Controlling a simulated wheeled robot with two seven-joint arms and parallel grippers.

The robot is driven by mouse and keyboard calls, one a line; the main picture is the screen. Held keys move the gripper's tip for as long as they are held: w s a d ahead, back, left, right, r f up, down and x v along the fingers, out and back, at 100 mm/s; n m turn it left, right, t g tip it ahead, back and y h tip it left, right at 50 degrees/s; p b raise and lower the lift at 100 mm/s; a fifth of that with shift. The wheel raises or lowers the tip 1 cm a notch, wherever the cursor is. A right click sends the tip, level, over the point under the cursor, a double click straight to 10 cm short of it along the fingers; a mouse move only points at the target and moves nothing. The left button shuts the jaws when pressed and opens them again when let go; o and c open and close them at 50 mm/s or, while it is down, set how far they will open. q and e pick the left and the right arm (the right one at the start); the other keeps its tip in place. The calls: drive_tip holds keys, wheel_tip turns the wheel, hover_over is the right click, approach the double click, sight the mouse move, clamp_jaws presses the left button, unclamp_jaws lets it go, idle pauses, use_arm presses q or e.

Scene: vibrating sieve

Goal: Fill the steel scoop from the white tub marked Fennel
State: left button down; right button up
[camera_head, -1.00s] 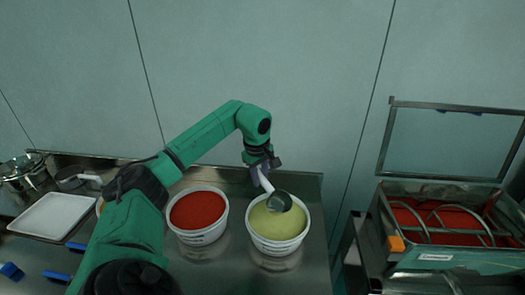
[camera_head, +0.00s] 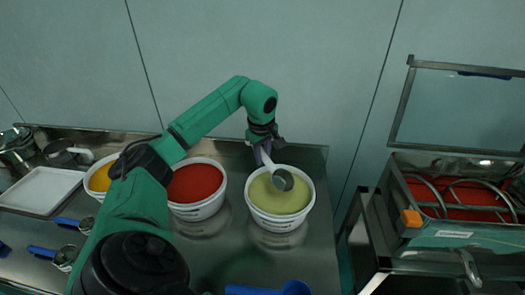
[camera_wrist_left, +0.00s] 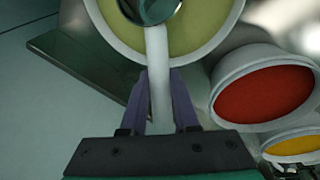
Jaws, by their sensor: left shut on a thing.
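My left gripper (camera_head: 265,154) is shut on the pale handle of the steel scoop (camera_head: 283,180); the handle also shows between the fingers (camera_wrist_left: 158,82) in the left wrist view. The scoop's round bowl (camera_wrist_left: 150,8) is over the far part of a white tub (camera_head: 281,225) of pale green powder, inside its rim. Whether the bowl touches the powder, I cannot tell. The bowl looks dark, with no powder clearly visible in it. The tub's label is too small to read. My right gripper is not in view.
A white tub of red powder (camera_head: 196,211) stands left of the green one, with a yellow one (camera_head: 98,180) beyond my arm. The sieve machine (camera_head: 450,236), lid raised, stands right. A white tray (camera_head: 40,190) and blue-handled scoops (camera_head: 64,256) lie left.

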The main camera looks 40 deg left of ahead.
use_arm(q)
drive_tip(key=shift+d+f+b, duration=0.6)
drive_tip(key=shift+f+b, duration=0.35)
drive_tip(key=shift+f, duration=0.2)
drive_tip(key=shift+d+f+b, duration=0.6)
drive_tip(key=shift+f+b, duration=0.35)
drive_tip(key=shift+f, duration=0.15)
drive_tip(key=shift+d+f+b, duration=0.6)
drive_tip(key=shift+f+b, duration=0.35)
drive_tip(key=shift+f, duration=0.2)
